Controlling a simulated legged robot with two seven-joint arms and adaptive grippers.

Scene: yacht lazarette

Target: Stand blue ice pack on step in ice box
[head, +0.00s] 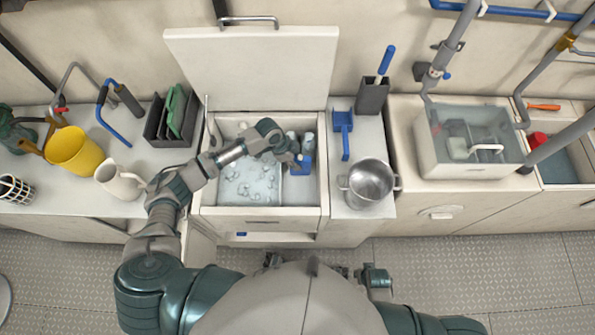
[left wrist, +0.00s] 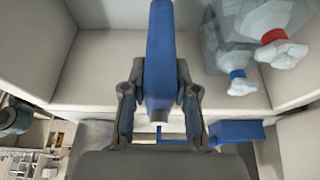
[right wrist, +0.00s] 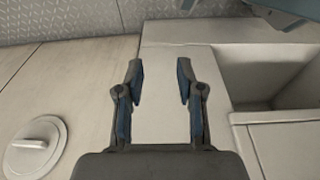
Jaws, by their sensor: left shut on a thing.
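The blue ice pack (left wrist: 160,50) stands out between the fingers of my left gripper (left wrist: 160,95) in the left wrist view, and the gripper is shut on it. In the head view my left gripper (head: 291,159) is inside the open ice box (head: 211,212), at its right side. A blue patch shows at its fingertips there; I cannot tell which blue thing it is. The pale step (left wrist: 85,92) spans the left wrist view behind the pack; contact between them is unclear. My right gripper (right wrist: 160,75) is open and empty in the right wrist view.
A blue block (left wrist: 237,130) is close by. Ice (head: 245,185) fills the box's lower left. The lid (head: 250,75) is raised; a steel pot (head: 370,182) stands right.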

